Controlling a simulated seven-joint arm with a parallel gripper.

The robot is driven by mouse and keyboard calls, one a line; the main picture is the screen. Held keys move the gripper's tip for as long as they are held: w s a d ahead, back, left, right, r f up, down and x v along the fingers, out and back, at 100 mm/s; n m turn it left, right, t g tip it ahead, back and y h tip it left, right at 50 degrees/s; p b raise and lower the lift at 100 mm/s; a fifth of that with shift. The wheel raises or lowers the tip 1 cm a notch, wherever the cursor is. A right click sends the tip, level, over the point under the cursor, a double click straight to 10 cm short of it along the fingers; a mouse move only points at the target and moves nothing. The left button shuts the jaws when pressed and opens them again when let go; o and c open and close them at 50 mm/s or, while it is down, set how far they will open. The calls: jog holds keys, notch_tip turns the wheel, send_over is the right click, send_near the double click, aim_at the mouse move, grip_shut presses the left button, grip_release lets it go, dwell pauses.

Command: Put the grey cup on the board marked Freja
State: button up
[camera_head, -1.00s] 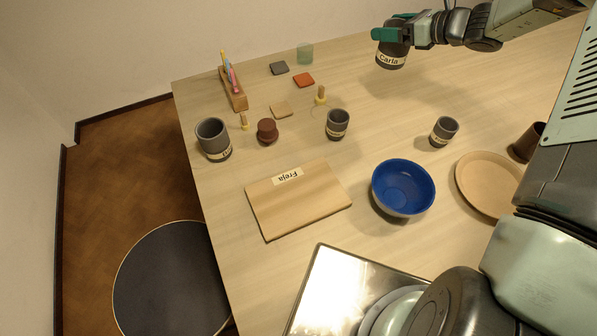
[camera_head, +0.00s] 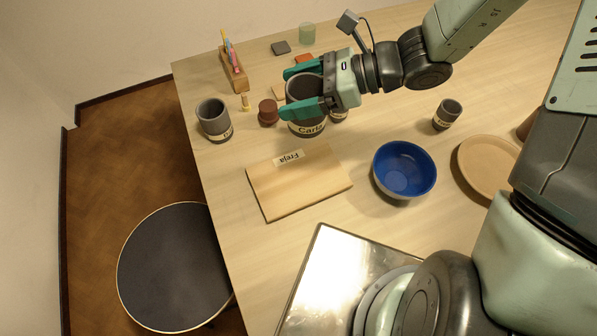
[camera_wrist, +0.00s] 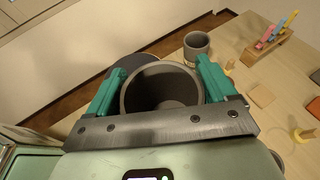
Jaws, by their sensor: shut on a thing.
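My gripper (camera_head: 305,92) is shut on a grey cup (camera_head: 306,118) with a label reading "Carla". The cup is upright and held above the table, behind the board in the head view. In the wrist view the held cup (camera_wrist: 160,88) shows its open mouth between the green fingers and looks empty. The wooden board (camera_head: 300,186) with the label "Freja" lies flat on the table, bare, nearer the camera than the cup. Other grey cups stand on the table: one at the left (camera_head: 214,120), one at the right (camera_head: 447,115), and one mostly hidden behind the held cup.
A blue bowl (camera_head: 404,170) stands right of the board, with a tan plate (camera_head: 487,166) beyond it. A brown pot (camera_head: 268,112) and a wooden pen holder (camera_head: 235,82) stand behind the board.

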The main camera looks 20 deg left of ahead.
jog(key=shift+n+g, duration=0.4)
jog(key=shift+n, duration=0.1)
jog(key=s+f, duration=0.1)
jog(key=f, duration=0.4)
jog(key=s+f, duration=0.1)
jog(key=f, duration=0.3)
jog(key=s+f, duration=0.2)
jog(key=f, duration=0.3)
jog(key=shift+f, duration=0.3)
jog(key=o, duration=1)
jog(key=shift+f, duration=0.1)
jog(key=shift+o, duration=0.2)
